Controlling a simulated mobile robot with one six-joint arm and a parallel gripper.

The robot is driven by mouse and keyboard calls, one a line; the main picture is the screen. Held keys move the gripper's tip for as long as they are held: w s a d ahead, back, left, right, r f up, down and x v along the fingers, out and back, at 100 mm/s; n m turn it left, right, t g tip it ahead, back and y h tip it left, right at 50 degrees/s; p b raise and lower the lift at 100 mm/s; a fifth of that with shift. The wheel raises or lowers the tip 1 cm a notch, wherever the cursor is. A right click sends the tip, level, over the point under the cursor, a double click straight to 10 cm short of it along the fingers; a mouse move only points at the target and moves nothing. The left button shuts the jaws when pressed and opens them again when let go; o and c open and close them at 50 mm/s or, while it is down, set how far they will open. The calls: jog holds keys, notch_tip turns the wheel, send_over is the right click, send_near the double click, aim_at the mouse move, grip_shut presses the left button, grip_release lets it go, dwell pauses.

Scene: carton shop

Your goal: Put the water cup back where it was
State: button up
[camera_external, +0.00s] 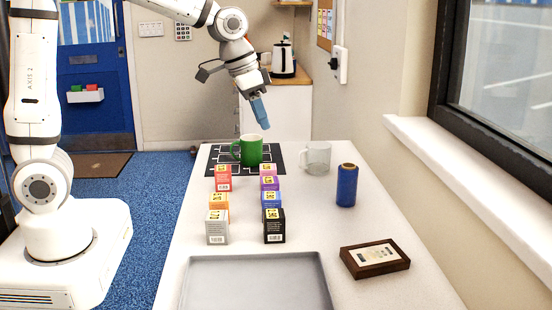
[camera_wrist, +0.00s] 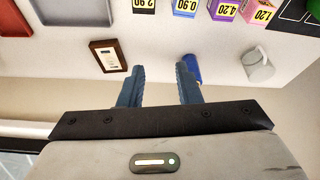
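A pale, see-through mug (camera_external: 316,157) with a handle stands upright on the white table, right of a green mug (camera_external: 250,150). The pale mug also shows at the right of the wrist view (camera_wrist: 257,66). The pictures do not label either as the water cup. My gripper (camera_external: 260,112) hangs in the air above the far end of the table, over and behind the green mug. In the wrist view its two blue fingers (camera_wrist: 160,85) are apart with nothing held between them. The green mug stands on a dark mat with white lines (camera_external: 283,163).
A blue cylinder (camera_external: 347,186) stands right of the mugs. Two rows of small priced cartons (camera_external: 273,225) stand mid-table. A grey tray (camera_external: 255,283) lies at the near end, and a brown framed plaque (camera_external: 374,259) lies at the right. A window sill (camera_external: 450,170) borders the right side.

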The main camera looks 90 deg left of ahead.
jog(key=s+d+f+m, duration=0.1)
jog(key=s+d, duration=0.6)
jog(key=s, duration=0.3)
jog(key=s+d+m, duration=0.1)
jog(key=s+d, duration=0.6)
jog(key=s, duration=0.3)
jog(key=shift+s+f+g, duration=0.3)
jog(key=shift+s+f, duration=0.1)
